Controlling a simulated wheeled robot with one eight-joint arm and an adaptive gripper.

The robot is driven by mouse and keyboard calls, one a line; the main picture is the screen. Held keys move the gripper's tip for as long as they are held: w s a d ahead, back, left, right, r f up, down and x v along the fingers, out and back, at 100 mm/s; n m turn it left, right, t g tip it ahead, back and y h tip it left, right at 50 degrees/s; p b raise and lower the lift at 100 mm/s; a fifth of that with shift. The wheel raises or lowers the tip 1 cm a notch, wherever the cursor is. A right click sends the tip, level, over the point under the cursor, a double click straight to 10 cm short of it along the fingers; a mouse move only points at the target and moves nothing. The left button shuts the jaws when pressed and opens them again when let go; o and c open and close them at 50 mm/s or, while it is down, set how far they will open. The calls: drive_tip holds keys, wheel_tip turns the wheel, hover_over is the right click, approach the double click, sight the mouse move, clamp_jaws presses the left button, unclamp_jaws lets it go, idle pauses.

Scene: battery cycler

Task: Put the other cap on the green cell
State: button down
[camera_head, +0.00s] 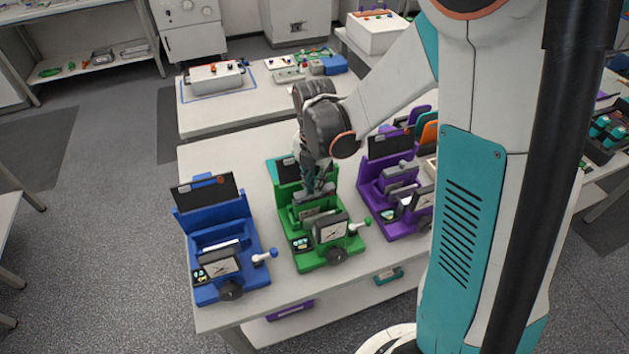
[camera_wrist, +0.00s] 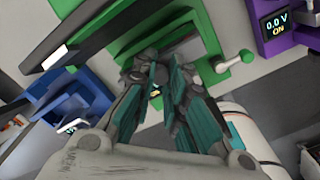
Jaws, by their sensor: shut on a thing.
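The green cell (camera_head: 325,245) is the middle of three similar machines on the table, with a dial on its front and a green-knobbed lever at its right. My gripper (camera_head: 318,186) is over its middle, in front of its dark upright panel. In the wrist view, my gripper (camera_wrist: 153,80) has its teal-lined fingers close together over the green body (camera_wrist: 200,22). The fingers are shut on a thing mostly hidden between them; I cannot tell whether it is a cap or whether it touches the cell. A green-knobbed lever (camera_wrist: 236,62) shows to the right.
A blue machine (camera_head: 218,250) stands close on the left and a purple machine (camera_head: 390,190) close on the right. A second table (camera_head: 215,112) behind holds a white box (camera_head: 216,77) and small parts. The strip of table behind the blue machine is clear.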

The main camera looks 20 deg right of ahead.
drive_tip(key=shift+f+b, duration=0.4)
drive_tip(key=shift+b, duration=0.05)
idle(0.5)
drive_tip(key=c, duration=1.5)
unclamp_jaws()
drive_tip(key=shift+c, duration=0.2)
drive_tip(key=o, duration=0.5)
drive_tip(key=shift+r+p, duration=2.3)
drive_tip(key=shift+r, duration=1.25)
